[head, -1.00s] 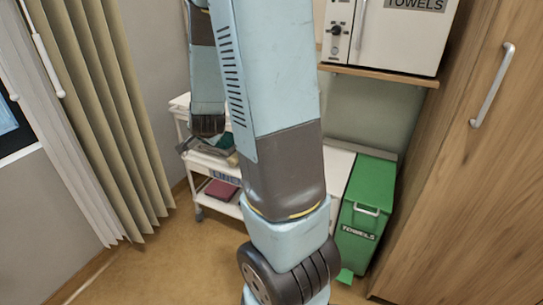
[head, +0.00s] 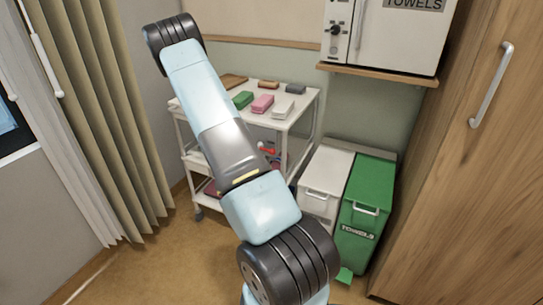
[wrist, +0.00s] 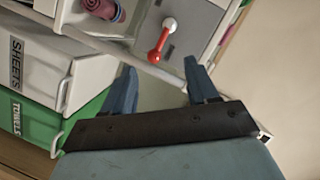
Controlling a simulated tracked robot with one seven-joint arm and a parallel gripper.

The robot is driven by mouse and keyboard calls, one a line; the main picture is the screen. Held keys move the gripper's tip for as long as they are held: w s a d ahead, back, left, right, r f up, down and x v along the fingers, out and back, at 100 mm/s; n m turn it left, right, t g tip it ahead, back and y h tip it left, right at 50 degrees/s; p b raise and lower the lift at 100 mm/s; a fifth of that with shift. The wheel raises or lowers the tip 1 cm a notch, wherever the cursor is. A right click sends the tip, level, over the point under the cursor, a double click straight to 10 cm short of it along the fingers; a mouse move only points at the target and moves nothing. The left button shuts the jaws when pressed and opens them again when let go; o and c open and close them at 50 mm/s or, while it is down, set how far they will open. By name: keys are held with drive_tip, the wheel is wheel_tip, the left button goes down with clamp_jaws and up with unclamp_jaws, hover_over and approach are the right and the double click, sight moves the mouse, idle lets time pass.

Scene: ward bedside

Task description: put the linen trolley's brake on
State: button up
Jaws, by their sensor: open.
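The white linen trolley (head: 296,118) stands against the back wall, partly hidden behind my arm. A red lever (head: 267,150) shows on it just right of my arm. In the wrist view the red lever (wrist: 162,42) has a white end at top and a red ball at its lower end, on a grey plate (wrist: 185,42) of the trolley. My gripper (wrist: 160,68) is open, its two blue fingers apart and empty. The lever's ball lies between the fingertips in the picture, with no contact visible. My gripper is hidden in the head view.
Folded linen (head: 262,103) lies on the trolley top. A white bin (head: 325,180) and a green towels bin (head: 365,205) stand right of the trolley; the white one reads SHEETS in the wrist view (wrist: 40,62). A wooden cupboard (head: 465,190) is at right, a curtain (head: 105,110) at left.

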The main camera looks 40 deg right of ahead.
drive_tip(key=t+h, duration=0.2)
approach(271, 154)
drive_tip(key=x, duration=0.9)
drive_tip(key=shift+d+r, duration=0.1)
drive_tip(key=shift+d, duration=0.05)
drive_tip(key=shift+c, duration=0.4)
clamp_jaws()
idle(0.3)
